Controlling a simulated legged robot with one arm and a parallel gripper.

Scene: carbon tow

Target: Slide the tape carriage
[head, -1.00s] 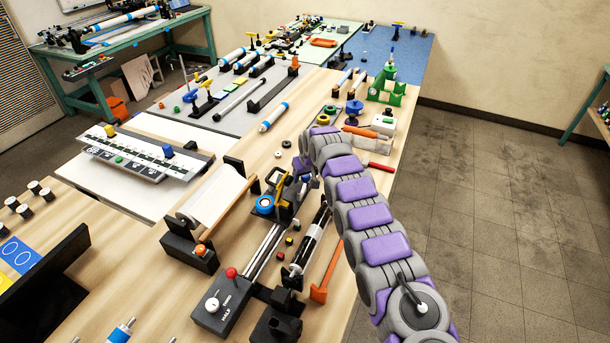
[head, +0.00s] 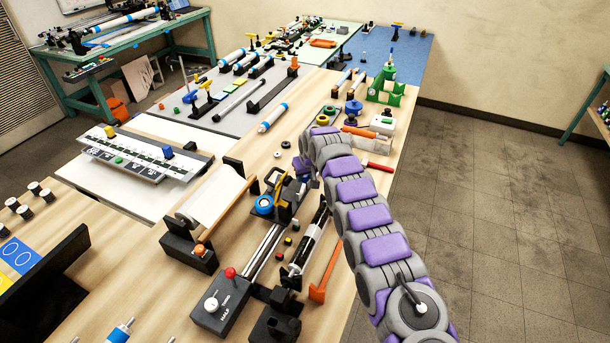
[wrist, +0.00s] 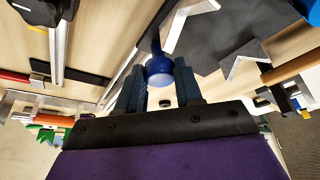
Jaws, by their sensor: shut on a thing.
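The tape carriage (head: 287,211) is a dark block on a pair of pale metal rails (head: 262,250), with a blue-and-white tape roll (head: 264,205) on its left side. It stands toward the far end of the rails. A round blue knob (wrist: 159,70) shows in the wrist view, by a dark plate with pale angled edges (wrist: 243,57). My gripper (wrist: 158,90) is shut on the blue knob, one finger on each side of it. In the head view my arm reaches in from the lower right, and its wrist hides most of the gripper and the knob.
A control box (head: 222,302) with a red ball-topped lever sits at the near end of the rails. A white sheet roll (head: 215,197) stands left; a black-and-white tube (head: 309,240) and an orange tool (head: 325,273) lie right. A red-handled tool (head: 378,167) lies beyond my arm.

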